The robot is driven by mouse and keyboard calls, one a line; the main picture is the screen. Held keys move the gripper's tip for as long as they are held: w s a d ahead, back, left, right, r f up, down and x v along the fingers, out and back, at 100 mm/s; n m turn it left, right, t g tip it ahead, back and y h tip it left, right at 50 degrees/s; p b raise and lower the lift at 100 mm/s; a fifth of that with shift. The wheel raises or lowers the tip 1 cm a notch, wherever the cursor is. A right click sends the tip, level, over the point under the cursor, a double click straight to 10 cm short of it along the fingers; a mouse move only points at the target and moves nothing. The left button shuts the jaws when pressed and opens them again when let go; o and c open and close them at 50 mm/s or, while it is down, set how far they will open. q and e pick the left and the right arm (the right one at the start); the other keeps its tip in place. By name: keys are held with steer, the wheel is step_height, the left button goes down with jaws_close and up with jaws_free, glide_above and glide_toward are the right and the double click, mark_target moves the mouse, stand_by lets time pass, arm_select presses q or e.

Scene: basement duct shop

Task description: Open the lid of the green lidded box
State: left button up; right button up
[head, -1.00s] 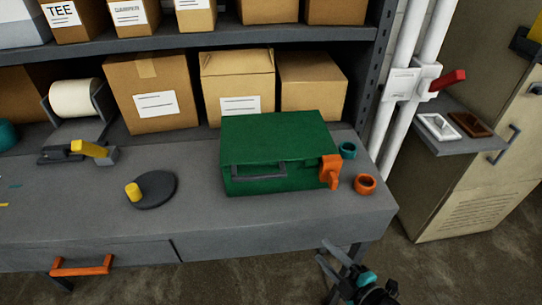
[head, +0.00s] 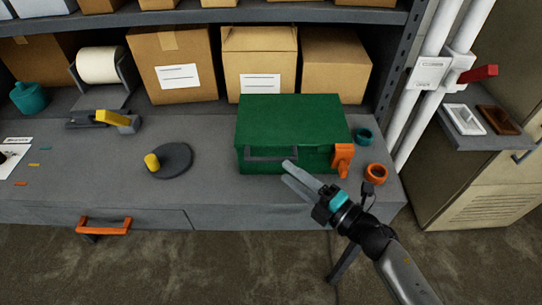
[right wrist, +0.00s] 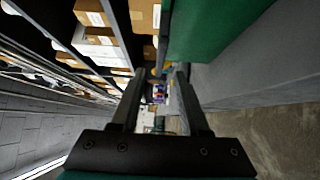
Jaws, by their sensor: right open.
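The green lidded box (head: 290,123) stands on the grey workbench in the head view, with its lid down. A dark grey handle (head: 270,153) runs along its front and an orange latch (head: 342,158) sits at its front right corner. My right gripper (head: 287,172) is open and empty, just in front of the box near the right end of the handle. I cannot tell whether it touches the handle. In the right wrist view the box's green side (right wrist: 205,30) fills the upper middle, beside the open fingers (right wrist: 158,100). My left gripper is not in view.
Teal (head: 364,136) and orange (head: 376,173) rings lie right of the box. A dark disc with a yellow knob (head: 172,161) lies to its left. Cardboard boxes (head: 260,65) stand behind. White pipes (head: 428,75) rise at the right.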

mark_target(274, 162)
steer(key=x, duration=0.7)
steer(key=shift+c, duration=0.3)
jaws_close()
stand_by(1.0)
